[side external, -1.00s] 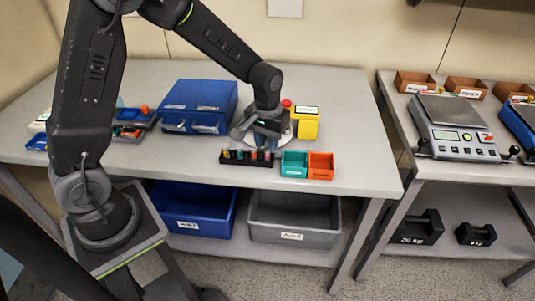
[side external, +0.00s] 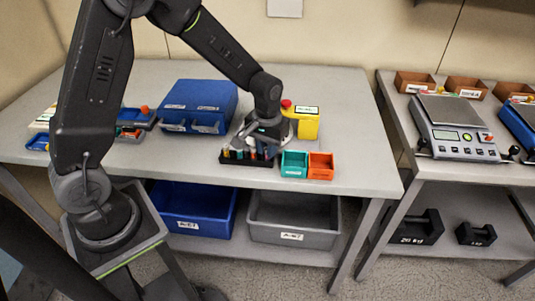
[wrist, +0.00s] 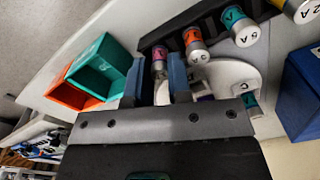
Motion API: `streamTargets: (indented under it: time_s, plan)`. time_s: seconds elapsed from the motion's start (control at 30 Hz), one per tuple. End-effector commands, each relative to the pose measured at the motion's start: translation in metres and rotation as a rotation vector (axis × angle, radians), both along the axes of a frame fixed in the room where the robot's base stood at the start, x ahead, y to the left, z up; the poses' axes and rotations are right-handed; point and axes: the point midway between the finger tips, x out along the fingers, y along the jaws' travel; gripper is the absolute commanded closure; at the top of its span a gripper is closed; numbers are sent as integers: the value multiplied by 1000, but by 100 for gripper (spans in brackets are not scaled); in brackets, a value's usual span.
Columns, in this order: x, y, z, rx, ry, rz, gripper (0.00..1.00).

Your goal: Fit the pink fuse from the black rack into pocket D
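The pink fuse (wrist: 159,67) stands in the black rack (wrist: 213,24), at the rack's end near the teal bin. My gripper (wrist: 156,72) is open. In the wrist view its two blue-grey fingers appear on either side of the pink fuse, with gaps showing. In the side view my gripper (side external: 264,150) is over the right end of the rack (side external: 235,162) and hides the fuses there. A white round plate (wrist: 235,73) with openings lies beside the rack, partly hidden by my gripper. A letter C shows on it; I cannot make out pocket D.
An orange-banded fuse (wrist: 194,42), a teal fuse (wrist: 236,22) and a yellow fuse (wrist: 298,8) stand in the rack. Teal (side external: 294,164) and orange (side external: 320,165) bins sit right of it. A yellow box with a red button (side external: 306,124) and a blue case (side external: 200,103) stand behind.

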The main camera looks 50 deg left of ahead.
Motion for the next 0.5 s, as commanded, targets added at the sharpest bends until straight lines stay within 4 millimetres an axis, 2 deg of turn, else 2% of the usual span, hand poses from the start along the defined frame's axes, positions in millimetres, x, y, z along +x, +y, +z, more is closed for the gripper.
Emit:
streamTargets:
  time_s: [0.1, 0.33, 0.5]
  plan:
    - [0, 0, 0, 0, 0, 0, 95]
    - [0, 0, 1, 0, -1, 0, 95]
    - [1, 0, 10, 0, -2, 0, 95]
